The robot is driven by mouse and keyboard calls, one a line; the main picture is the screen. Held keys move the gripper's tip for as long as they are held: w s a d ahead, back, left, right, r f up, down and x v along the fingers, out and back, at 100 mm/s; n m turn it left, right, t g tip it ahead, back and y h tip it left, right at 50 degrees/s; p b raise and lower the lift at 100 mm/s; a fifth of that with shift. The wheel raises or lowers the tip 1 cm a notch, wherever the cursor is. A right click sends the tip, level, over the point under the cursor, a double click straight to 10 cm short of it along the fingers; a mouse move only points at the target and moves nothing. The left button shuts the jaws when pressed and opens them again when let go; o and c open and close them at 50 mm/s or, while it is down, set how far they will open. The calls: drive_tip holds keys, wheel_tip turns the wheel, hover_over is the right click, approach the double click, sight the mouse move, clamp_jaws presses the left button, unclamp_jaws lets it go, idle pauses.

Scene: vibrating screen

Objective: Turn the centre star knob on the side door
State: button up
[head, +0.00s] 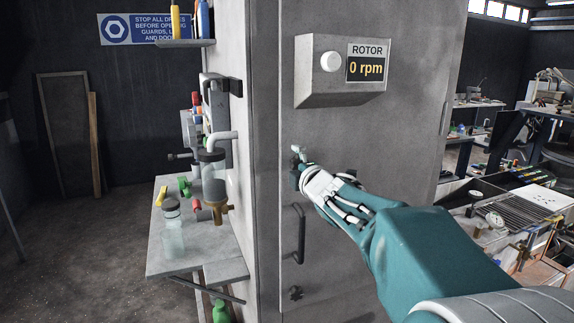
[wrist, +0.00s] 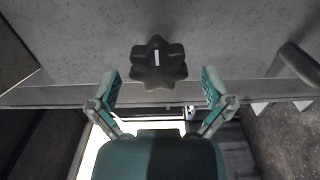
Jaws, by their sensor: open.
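The centre star knob (wrist: 158,62) is dark, with several rounded lobes and a white line on its face pointing up and down in the wrist view. It sits on the grey side door (wrist: 230,30). My gripper (wrist: 160,88) is open, one finger on each side of and a little below the knob in that view, with nothing held. In the head view my gripper (head: 299,158) is at the door's left part, above the door handle, and mostly hides the knob.
A dark bar handle (head: 300,235) stands out below my gripper, with a lower star knob (head: 295,293) beneath it. A rotor box (head: 345,72) reading 0 rpm juts out above. A cluttered grey shelf (head: 190,262) stands left of the door's corner.

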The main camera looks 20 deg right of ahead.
drive_tip(key=shift+w+d, duration=0.25)
drive_tip(key=shift+d, duration=0.75)
drive_tip(key=shift+a, duration=0.6)
drive_tip(key=c, duration=1.1)
drive_tip(key=shift+d, duration=0.1)
